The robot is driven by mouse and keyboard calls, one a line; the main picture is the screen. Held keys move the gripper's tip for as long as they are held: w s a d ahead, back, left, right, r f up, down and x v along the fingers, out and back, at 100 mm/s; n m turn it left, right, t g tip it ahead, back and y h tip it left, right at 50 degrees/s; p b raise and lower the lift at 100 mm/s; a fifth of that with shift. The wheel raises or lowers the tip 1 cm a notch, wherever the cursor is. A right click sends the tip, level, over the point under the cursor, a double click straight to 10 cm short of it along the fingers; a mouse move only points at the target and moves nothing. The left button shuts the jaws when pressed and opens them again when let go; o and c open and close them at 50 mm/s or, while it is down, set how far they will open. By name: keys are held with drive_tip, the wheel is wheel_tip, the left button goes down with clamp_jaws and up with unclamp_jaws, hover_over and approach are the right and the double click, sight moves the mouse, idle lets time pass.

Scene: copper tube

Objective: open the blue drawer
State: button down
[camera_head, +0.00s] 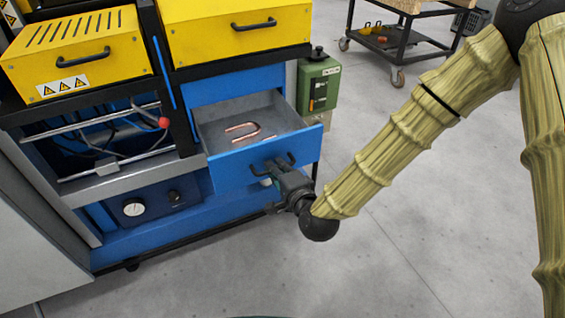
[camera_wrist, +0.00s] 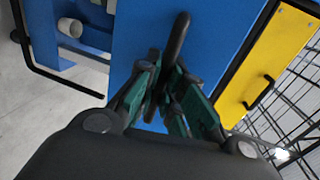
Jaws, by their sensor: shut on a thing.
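The blue drawer (camera_head: 230,173) is pulled partly out of the blue and black cabinet, and its grey inside shows from above. A bent copper tube (camera_head: 246,132) lies on the drawer floor. The drawer front has a dark bar handle (camera_head: 272,166), which also shows in the wrist view (camera_wrist: 179,38). My gripper (camera_head: 275,178) is at the drawer front, with its fingers closed around the handle. In the wrist view my green-sided fingers (camera_wrist: 164,95) are on either side of the handle bar. The fingers hide part of the handle.
Yellow units with black handles (camera_head: 83,58) sit above the drawer. A green box (camera_head: 318,82) is mounted right of the cabinet. A wheeled cart (camera_head: 400,40) stands at the back right. The grey floor (camera_head: 400,240) in front is clear.

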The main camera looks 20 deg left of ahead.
drive_tip(key=c, duration=1.5)
unclamp_jaws()
drive_tip(key=shift+s+d, duration=0.1)
drive_tip(key=shift+s, duration=0.05)
drive_tip(key=v, duration=1.1)
drive_tip(key=shift+s+d, duration=0.25)
